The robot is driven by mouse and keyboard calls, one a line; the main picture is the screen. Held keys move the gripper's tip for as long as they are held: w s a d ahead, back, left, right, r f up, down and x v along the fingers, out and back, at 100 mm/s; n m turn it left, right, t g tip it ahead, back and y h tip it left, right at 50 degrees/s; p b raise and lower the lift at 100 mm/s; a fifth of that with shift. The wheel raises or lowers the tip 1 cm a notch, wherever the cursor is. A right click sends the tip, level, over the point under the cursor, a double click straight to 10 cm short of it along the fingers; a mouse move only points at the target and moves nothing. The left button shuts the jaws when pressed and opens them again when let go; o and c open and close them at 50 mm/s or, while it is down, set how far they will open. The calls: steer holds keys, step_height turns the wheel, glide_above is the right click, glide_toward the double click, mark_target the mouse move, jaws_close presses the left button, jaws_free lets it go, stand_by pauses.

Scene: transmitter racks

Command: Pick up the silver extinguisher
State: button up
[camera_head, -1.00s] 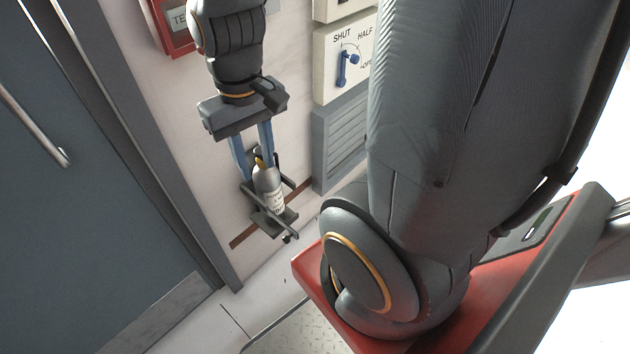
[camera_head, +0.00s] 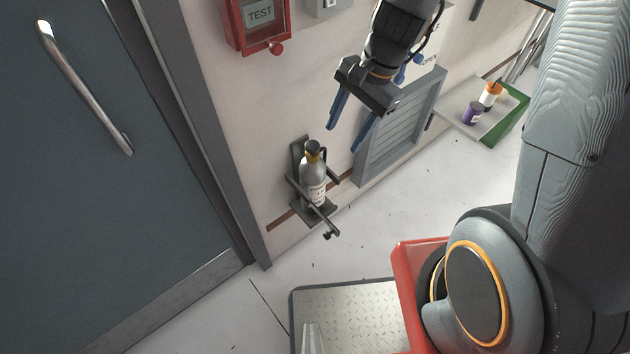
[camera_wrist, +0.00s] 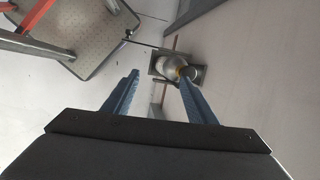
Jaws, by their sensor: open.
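The silver extinguisher (camera_head: 313,184) stands upright in a dark wall bracket (camera_head: 297,158), with a yellow collar and a black top. A bar of the bracket runs across its front. My gripper (camera_head: 346,137) is open and empty, above and to the right of the extinguisher in the head view, apart from it. In the wrist view, the extinguisher (camera_wrist: 169,66) shows beyond the fingers of my gripper (camera_wrist: 160,90), near the right finger, which partly overlaps it.
A grey door (camera_head: 80,200) with a long handle is at the left. A red TEST box (camera_head: 259,25) hangs above the bracket. A louvred grey panel (camera_head: 400,125) is to its right. A tray (camera_head: 480,112) with small containers lies farther right. Pale floor lies below.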

mark_target(313, 144)
steer(key=shift+w+a+f+m+t+y+p, duration=0.2)
steer(key=shift+w+a+f+m+p, duration=0.45)
steer(key=shift+w+a+f+m, duration=1.15)
steer(key=shift+w+a+f+m+t+y+p, duration=0.15)
steer(key=shift+w+a+f+m+p, duration=0.5)
steer(key=shift+f+m, duration=1.35)
steer(key=shift+w+a+f+m+t+y+p, duration=0.2)
steer(key=shift+w+a+f+m+p, duration=0.65)
steer(key=shift+f, duration=1.95)
steer(key=shift+w+a, duration=0.25)
jaws_close()
steer(key=shift+w+r, duration=0.1)
